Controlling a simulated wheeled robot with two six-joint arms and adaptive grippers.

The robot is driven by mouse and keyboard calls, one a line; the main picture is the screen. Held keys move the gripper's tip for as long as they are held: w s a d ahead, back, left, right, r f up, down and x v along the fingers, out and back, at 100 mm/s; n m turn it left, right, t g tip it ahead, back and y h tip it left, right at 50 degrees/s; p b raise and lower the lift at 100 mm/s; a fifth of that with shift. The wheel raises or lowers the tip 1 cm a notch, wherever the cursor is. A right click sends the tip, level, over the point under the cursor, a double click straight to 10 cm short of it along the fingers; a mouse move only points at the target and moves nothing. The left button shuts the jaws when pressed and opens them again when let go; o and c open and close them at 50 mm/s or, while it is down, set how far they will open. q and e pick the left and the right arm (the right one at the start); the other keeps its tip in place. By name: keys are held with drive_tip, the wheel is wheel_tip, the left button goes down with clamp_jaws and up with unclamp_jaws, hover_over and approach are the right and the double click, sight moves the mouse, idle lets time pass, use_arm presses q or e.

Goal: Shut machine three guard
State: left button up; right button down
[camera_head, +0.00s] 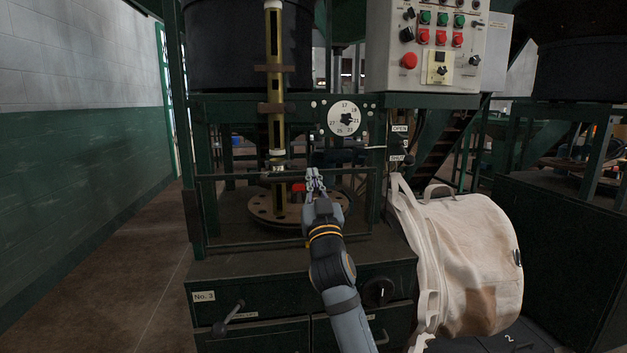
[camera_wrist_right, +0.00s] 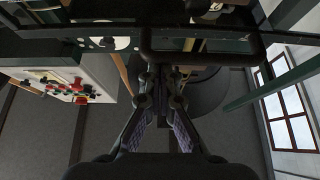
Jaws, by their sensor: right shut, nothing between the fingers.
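Machine three, labelled No. 3 (camera_head: 204,296), stands in front of me. Its guard appears to be the thin dark green frame (camera_head: 245,176) across the front of the work bay, with the round turntable (camera_head: 265,210) visible through it. My right gripper (camera_head: 315,178) is shut and empty at the guard's top bar, near its middle. In the right wrist view, the shut fingertips (camera_wrist_right: 162,72) are beside a dark rectangular loop (camera_wrist_right: 205,58) under a long bar; I cannot tell whether they touch. My left gripper is not in view.
A cream bulk bag (camera_head: 465,255) hangs to the right, close to my right arm. A control box (camera_head: 425,45) is above, with OPEN and SHUT labels (camera_head: 399,129) below it. A dial (camera_head: 346,118) is above the bay. Clear floor (camera_head: 140,270) lies left.

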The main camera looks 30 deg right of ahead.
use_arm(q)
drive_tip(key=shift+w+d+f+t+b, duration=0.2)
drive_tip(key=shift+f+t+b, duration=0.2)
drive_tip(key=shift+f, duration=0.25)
use_arm(e)
drive_tip(key=shift+f, duration=0.75)
